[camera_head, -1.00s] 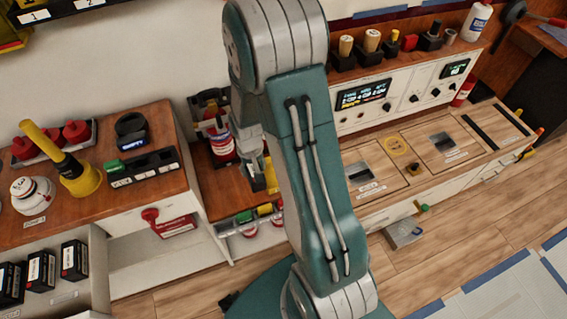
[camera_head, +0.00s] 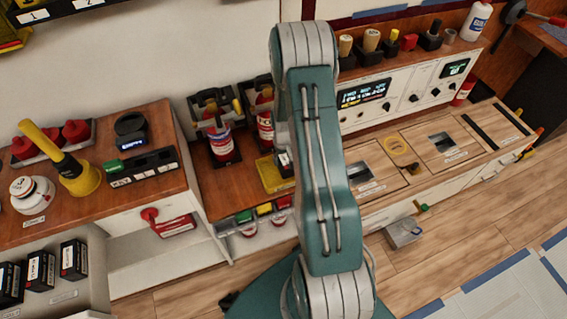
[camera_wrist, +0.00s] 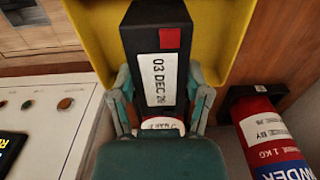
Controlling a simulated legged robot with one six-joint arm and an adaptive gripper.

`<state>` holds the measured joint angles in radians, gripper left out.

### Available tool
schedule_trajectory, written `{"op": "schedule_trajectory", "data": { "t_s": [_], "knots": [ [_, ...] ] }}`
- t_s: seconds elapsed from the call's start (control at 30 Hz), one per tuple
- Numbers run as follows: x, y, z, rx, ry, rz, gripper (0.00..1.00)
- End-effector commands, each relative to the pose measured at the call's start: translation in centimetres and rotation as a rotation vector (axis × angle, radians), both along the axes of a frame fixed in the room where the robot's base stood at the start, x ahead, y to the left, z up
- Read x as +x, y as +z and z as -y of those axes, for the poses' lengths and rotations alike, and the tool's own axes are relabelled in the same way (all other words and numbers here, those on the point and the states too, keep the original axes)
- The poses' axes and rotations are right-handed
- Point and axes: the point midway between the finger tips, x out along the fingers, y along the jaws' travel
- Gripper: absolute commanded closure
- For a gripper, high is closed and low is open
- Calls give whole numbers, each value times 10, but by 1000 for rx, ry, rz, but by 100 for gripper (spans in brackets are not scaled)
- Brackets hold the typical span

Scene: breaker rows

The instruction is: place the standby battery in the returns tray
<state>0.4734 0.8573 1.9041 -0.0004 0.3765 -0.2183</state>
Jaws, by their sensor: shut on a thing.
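A black box-shaped battery (camera_wrist: 158,60) with a white "03 DEC 26" label and a red square is between the fingers of my gripper (camera_wrist: 162,100) in the wrist view. The gripper is shut on it. A yellow tray (camera_wrist: 96,38) lies behind and around the battery there; I cannot tell whether they touch. In the head view the yellow tray (camera_head: 272,176) sits on the wooden shelf, partly behind my arm. My arm hides most of the gripper and battery there.
Two red fire extinguishers (camera_head: 221,142) stand left of and behind the tray; one (camera_wrist: 268,135) is close at right in the wrist view. A white control panel (camera_head: 400,95) stands to the right. Several black boxes (camera_head: 73,258) sit at lower left.

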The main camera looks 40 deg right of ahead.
Motion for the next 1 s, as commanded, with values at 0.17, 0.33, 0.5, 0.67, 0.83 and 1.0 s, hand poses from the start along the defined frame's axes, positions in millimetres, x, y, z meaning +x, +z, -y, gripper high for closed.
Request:
{"op": "schedule_trajectory", "data": {
  "t_s": [0.17, 0.33, 0.5, 0.67, 0.83, 1.0],
  "knots": [
    [0, -26, -1, 1, 1, -2, 99],
    [0, -27, -1, 0, 1, 1, 99],
    [0, -29, -1, 0, 1, 0, 99],
    [0, -30, -1, 0, 1, -1, 3],
    [0, -30, -1, 0, 1, -1, 3],
    [0, -30, -1, 0, 1, -1, 3]
  ]
}}
